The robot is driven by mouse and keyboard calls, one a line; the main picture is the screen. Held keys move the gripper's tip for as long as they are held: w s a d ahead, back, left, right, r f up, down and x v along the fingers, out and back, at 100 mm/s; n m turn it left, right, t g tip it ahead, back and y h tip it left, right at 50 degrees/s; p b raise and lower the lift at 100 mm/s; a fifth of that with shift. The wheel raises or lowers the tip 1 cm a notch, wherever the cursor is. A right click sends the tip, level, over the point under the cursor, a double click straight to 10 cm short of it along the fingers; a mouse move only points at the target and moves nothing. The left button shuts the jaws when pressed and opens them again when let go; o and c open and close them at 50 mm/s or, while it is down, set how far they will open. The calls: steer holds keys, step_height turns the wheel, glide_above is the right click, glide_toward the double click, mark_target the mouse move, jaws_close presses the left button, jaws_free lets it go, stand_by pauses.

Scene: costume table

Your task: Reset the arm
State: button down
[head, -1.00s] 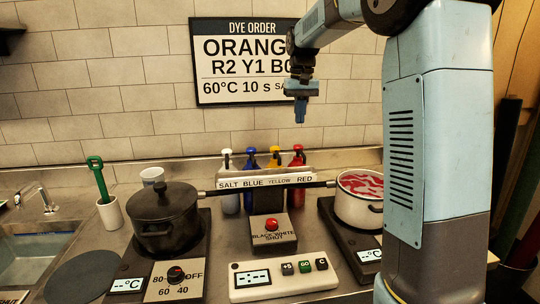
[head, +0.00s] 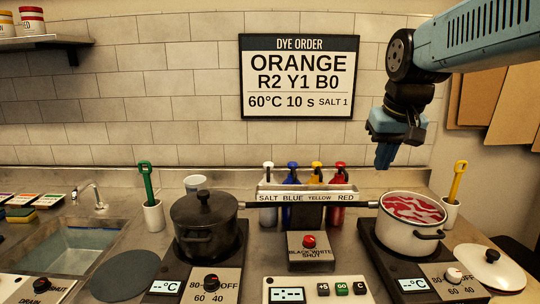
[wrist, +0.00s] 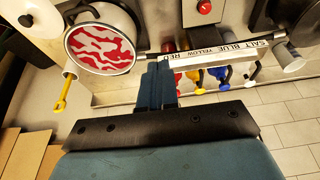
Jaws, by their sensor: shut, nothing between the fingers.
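My gripper (head: 384,160) is shut and empty, pointing down above the right part of the counter. In the head view it hangs in front of the wall, above and left of the white pot (head: 406,241) with red and white contents. In the wrist view my gripper (wrist: 157,85) shows as two blue fingers pressed together at the centre. The white pot also shows there at the upper left (wrist: 105,47). Most of my arm is cut off at the right edge of the head view.
A lidded black pot (head: 209,225) stands on the left hotplate. A rack labelled salt, blue, yellow, red (head: 305,195) holds several bottles. A red-button box (head: 309,250), a timer panel (head: 315,289), a sink (head: 75,250) and a dye order sign (head: 298,77) are around. Air above the counter's left is free.

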steer(key=s+f+t, duration=0.1)
steer(key=s+f, duration=0.4)
steer(key=s, duration=0.5)
steer(key=shift+s+d+f+t, duration=0.15)
steer(key=shift+f+t, duration=0.15)
steer(key=shift+t, duration=0.1)
